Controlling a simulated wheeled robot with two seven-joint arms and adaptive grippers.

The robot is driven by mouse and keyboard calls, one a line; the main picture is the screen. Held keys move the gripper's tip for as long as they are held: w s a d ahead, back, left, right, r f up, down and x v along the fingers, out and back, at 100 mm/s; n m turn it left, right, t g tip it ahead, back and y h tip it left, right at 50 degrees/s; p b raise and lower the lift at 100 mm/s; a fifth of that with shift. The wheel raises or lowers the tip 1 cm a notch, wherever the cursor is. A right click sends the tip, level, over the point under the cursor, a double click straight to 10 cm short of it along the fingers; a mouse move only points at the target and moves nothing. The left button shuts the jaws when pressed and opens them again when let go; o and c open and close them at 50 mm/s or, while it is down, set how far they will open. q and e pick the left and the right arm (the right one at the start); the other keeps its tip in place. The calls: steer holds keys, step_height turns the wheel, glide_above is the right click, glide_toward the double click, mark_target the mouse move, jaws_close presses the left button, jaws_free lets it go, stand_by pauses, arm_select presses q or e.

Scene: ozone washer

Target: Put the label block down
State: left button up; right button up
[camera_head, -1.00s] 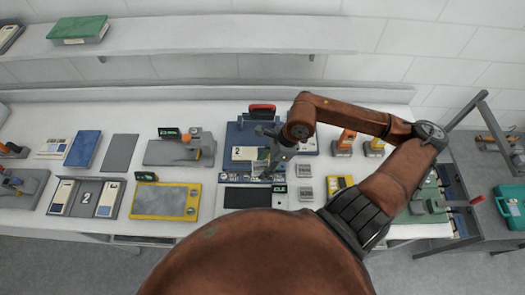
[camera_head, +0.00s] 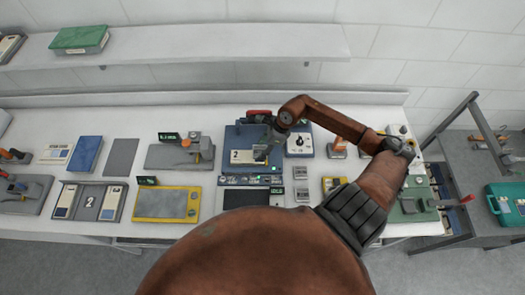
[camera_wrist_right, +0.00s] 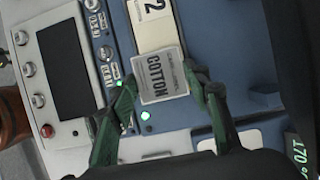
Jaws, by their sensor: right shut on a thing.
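The label block (camera_wrist_right: 162,74), a light grey piece printed COTTON, is between the two green fingers of my right gripper (camera_wrist_right: 165,82) in the right wrist view. The gripper is shut on it. In the head view my right gripper (camera_head: 263,152) is over the front part of the blue station (camera_head: 234,135), and the block is too small to make out there. The block overlaps the end of a cream strip marked 2 (camera_wrist_right: 154,28); I cannot tell whether it touches the station. My left gripper is not in view.
A control panel with a dark screen (camera_wrist_right: 64,71) lies beside the station. Two small grey blocks (camera_head: 300,172) lie right of it. A shelf (camera_head: 220,42) runs above the back.

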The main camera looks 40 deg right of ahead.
steer(key=f, duration=0.1)
steer(key=f+p, duration=0.1)
steer(key=shift+w+d+f+p, duration=0.1)
steer(key=shift+w+f+p, duration=0.1)
steer(key=shift+f+p, duration=0.15)
steer(key=shift+f, duration=0.5)
steer(key=shift+f, duration=0.1)
steer(key=o, duration=1.2)
